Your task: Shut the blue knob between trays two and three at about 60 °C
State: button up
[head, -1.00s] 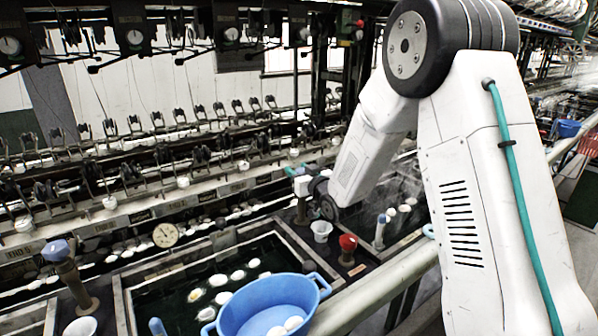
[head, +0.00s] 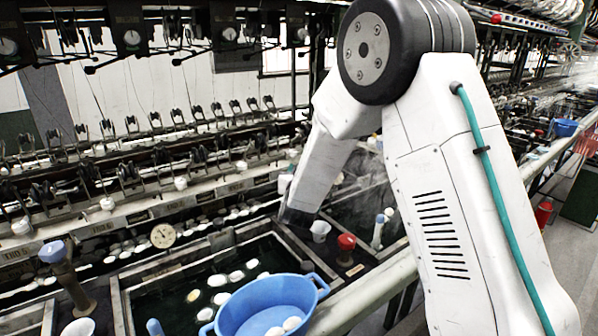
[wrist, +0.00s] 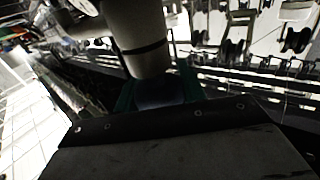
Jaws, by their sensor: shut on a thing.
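In the wrist view my gripper (wrist: 158,101) has its teal fingers closed around a dark, bluish knob (wrist: 160,90). A grey cylindrical post (wrist: 138,38) with a dark band stands just beyond it. The picture is too dark to tell how far the knob is turned. In the head view my forearm hides the gripper and the knob it holds. A blue-topped valve (head: 54,252) stands at the left of the near tray.
A blue basin (head: 235,322) with white cocoons rests on the front rail (head: 370,293). Reeling machinery fills the back. Open floor lies at the right.

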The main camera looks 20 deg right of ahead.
jog(key=shift+d+m+g+h, duration=0.1)
jog(key=shift+m+g+h, duration=0.5)
jog(key=shift+h, duration=0.6)
jog(key=shift+m, duration=0.3)
jog(key=o, duration=1)
jog(key=shift+c, duration=0.2)
jog(key=shift+s, duration=0.1)
jog(key=v, duration=0.7)
jog(key=shift+s, duration=0.3)
